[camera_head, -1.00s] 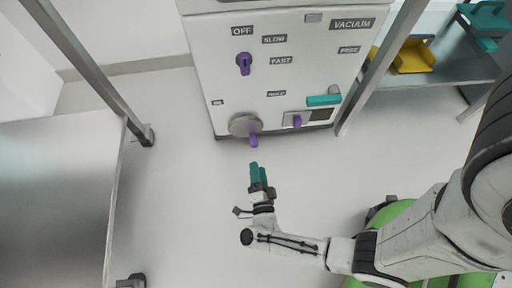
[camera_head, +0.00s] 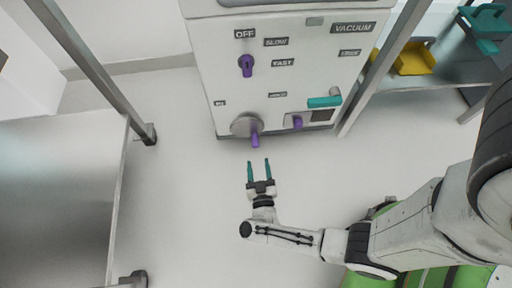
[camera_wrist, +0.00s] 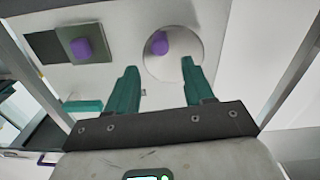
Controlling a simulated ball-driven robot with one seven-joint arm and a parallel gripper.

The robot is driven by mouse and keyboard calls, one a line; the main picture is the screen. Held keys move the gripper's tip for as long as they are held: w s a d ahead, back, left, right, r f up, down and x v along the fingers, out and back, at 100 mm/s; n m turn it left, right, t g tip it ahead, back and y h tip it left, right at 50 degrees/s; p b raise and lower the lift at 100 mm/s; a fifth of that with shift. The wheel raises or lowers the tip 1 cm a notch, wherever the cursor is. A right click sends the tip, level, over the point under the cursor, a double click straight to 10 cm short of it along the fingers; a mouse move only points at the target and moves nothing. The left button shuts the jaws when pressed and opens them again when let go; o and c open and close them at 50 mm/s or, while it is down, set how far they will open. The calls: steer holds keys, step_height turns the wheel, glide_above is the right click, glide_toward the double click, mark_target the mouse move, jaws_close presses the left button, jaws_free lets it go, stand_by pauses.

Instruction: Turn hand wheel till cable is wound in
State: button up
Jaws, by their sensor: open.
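The hand wheel (camera_head: 243,125) is a grey disc low on the front of the white machine, with a purple handle (camera_head: 255,140) sticking out from it. My gripper (camera_head: 258,166) has teal fingers and is open and empty, just in front of and below the handle in the head view. In the wrist view the wheel (camera_wrist: 185,62) and its purple handle (camera_wrist: 159,43) lie beyond the gap between my open fingers (camera_wrist: 158,82). The fingers look apart from the handle. I cannot make out a cable.
The white machine (camera_head: 300,75) also bears a purple knob (camera_head: 246,66), another purple knob on a plate (camera_head: 297,122) and a teal handle (camera_head: 324,102). A metal table (camera_head: 60,190) stands at left. A shelf with a yellow bin (camera_head: 412,60) stands at right. The floor between is clear.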

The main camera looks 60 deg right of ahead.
mark_target(256, 147)
steer(key=b+x, duration=0.1)
steer(key=x, duration=0.6)
steer(key=shift+w+d+b, duration=0.15)
steer(key=shift+d+b, duration=0.05)
steer(key=shift+b, duration=0.1)
jaws_close()
